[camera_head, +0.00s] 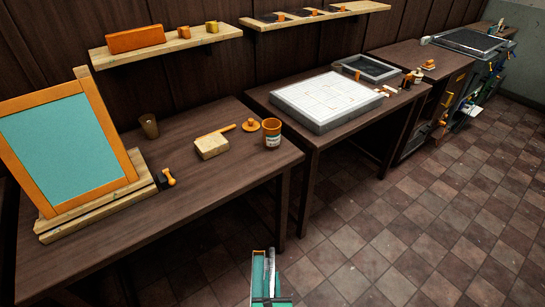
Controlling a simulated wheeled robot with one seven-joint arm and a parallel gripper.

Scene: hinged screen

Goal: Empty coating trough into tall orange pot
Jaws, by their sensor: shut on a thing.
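The tall orange pot (272,128) stands upright near the right front corner of the left table, with a pale label on its side and its top apparently open. A long teal and silver piece, which looks like the coating trough (262,276), is at the bottom centre, in front of the tables and over the floor. My gripper (271,300) is shut on it at the bottom edge, mostly cut off by the frame. The pot is farther away, straight above the trough in the picture, and apart from it. I cannot tell how much the trough holds.
A teal screen in an orange frame (74,97) leans on the left table. An orange knobbed lid (250,126), a pale block with an orange handle (212,147), a brown cup (149,126) and a small black and orange tool (167,179) lie there. The tiled floor (385,240) is clear.

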